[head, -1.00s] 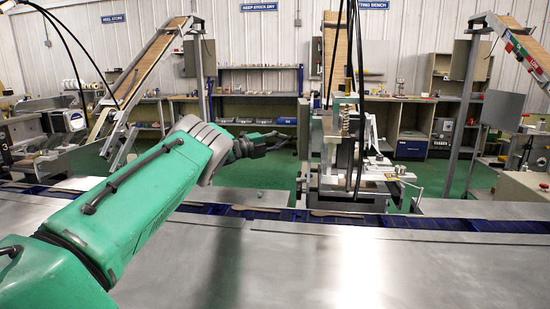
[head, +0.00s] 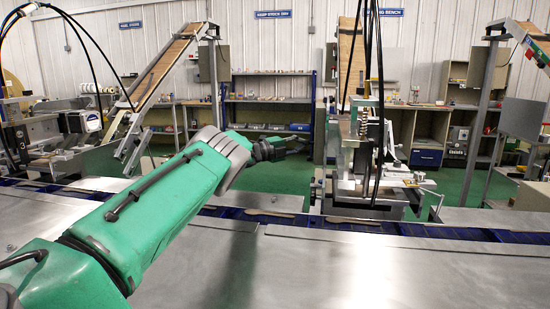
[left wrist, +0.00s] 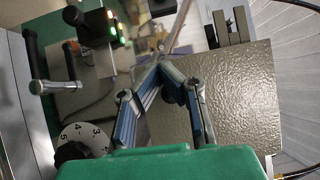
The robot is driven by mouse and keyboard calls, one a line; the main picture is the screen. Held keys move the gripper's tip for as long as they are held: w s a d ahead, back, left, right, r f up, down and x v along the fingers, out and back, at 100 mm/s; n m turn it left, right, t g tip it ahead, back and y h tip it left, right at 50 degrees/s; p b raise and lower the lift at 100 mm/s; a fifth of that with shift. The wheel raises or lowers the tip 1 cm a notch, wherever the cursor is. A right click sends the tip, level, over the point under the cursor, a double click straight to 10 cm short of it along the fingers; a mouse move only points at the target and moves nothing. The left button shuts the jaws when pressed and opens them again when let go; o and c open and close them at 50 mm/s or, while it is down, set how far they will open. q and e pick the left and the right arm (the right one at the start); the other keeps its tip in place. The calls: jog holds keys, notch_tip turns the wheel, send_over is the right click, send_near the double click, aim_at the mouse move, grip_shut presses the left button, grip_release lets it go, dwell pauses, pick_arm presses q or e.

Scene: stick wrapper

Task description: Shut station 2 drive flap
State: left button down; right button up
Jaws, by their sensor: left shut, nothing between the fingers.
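In the left wrist view, a broad grey hammered-finish plate (left wrist: 240,95), which looks like the drive flap, fills the right side. Its hinge and angle are not clear. My left gripper (left wrist: 163,66) is shut and empty, its fingertips over the plate's left edge; I cannot tell whether they touch it. In the head view my left gripper (head: 292,147) reaches just left of the middle station (head: 372,160), beyond the conveyor. I cannot read a station number there, and the flap is not clear in this view. My right gripper is out of view.
A numbered dial (left wrist: 84,140), a bar handle (left wrist: 52,86) and a lit indicator block (left wrist: 104,30) lie left of my fingers. A blue conveyor (head: 300,222) crosses before the station. Black cables (head: 372,90) hang in front of the station. The steel table (head: 400,275) is clear.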

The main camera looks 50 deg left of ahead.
pick_arm(q)
jog(key=s+a+m+h, duration=0.1)
jog(key=s+a+m, duration=0.2)
jog(key=s+m, duration=0.65)
jog(key=s+a+m, duration=0.2)
jog(key=s+m, duration=0.7)
jog(key=s, duration=0.2)
jog(key=f+x, duration=0.1)
jog(key=x, duration=1.1)
jog(key=shift+w, duration=0.35)
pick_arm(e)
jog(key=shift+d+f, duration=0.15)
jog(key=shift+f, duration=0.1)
pick_arm(q)
jog(key=shift+d, duration=0.1)
jog(key=shift+b, duration=0.3)
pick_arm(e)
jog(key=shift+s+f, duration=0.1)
